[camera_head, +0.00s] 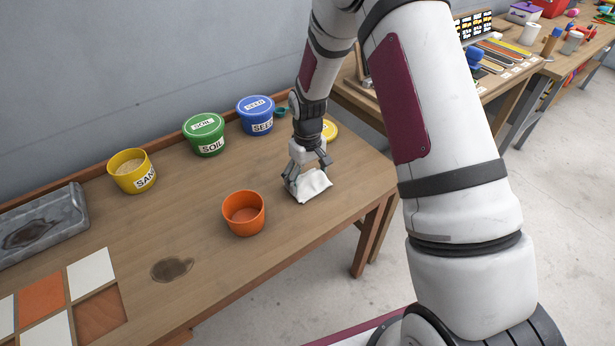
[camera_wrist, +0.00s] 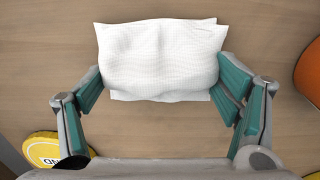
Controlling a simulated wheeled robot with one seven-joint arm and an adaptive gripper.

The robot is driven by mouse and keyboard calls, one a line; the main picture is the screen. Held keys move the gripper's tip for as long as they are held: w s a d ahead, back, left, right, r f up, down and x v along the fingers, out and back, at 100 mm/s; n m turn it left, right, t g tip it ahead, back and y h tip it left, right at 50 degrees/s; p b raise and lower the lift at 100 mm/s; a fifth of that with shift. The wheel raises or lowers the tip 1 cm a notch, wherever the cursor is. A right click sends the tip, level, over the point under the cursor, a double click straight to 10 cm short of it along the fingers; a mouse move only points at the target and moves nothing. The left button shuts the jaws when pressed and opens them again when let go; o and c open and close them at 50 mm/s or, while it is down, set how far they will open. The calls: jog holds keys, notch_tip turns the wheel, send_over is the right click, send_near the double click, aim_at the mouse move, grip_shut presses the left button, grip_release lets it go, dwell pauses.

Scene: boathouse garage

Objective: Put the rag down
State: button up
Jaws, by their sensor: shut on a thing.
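The white rag (camera_head: 314,186) is at the right end of the wooden bench, right of the orange pot (camera_head: 243,213). In the wrist view the rag (camera_wrist: 160,58) is a bunched, textured cloth between the two green-padded fingers. My gripper (camera_head: 307,180) points down and is shut on the rag, with a finger pad against each side of it. The rag is at or very near the bench top; I cannot tell whether it touches the wood.
A yellow sand tub (camera_head: 131,171), a green soil tub (camera_head: 204,134) and a blue seed tub (camera_head: 256,116) line the back. A yellow lid (camera_wrist: 58,149) lies behind my gripper. A dark stain (camera_head: 172,270) marks the clear bench front. A grey tray (camera_head: 40,226) sits left.

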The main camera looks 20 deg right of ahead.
jog(key=shift+f, duration=0.2)
jog(key=o, duration=1)
jog(key=shift+o, duration=0.2)
jog(key=shift+r, duration=0.1)
